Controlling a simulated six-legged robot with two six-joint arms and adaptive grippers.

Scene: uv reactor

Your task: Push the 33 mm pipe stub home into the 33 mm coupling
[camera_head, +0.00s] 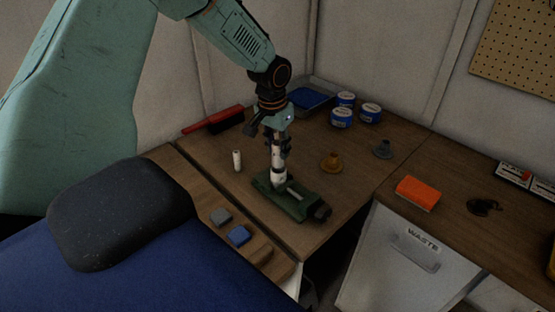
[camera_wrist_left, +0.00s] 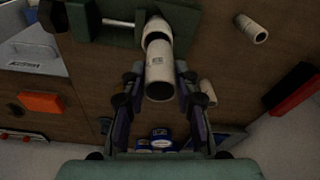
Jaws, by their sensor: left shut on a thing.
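My left gripper (camera_head: 278,150) is shut on a white pipe stub (camera_head: 277,155) and holds it nearly upright over the green vise (camera_head: 265,187). The white coupling (camera_head: 279,181) stands in the vise, directly below the stub. In the left wrist view, the stub (camera_wrist_left: 160,80) lies between the fingertips of my left gripper (camera_wrist_left: 160,88). Its far end meets the wider coupling (camera_wrist_left: 158,33) and looks in line with it. How deep the stub sits is hidden. My right gripper is in neither view.
Another white pipe piece (camera_head: 237,161) stands left of the vise. A brass-coloured fitting (camera_head: 331,163) and a grey fitting (camera_head: 382,149) stand to the right. A red-and-black brush (camera_head: 214,121), blue tray (camera_head: 308,98) and blue-labelled tubs (camera_head: 341,118) are behind. An orange block (camera_head: 418,193) lies right.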

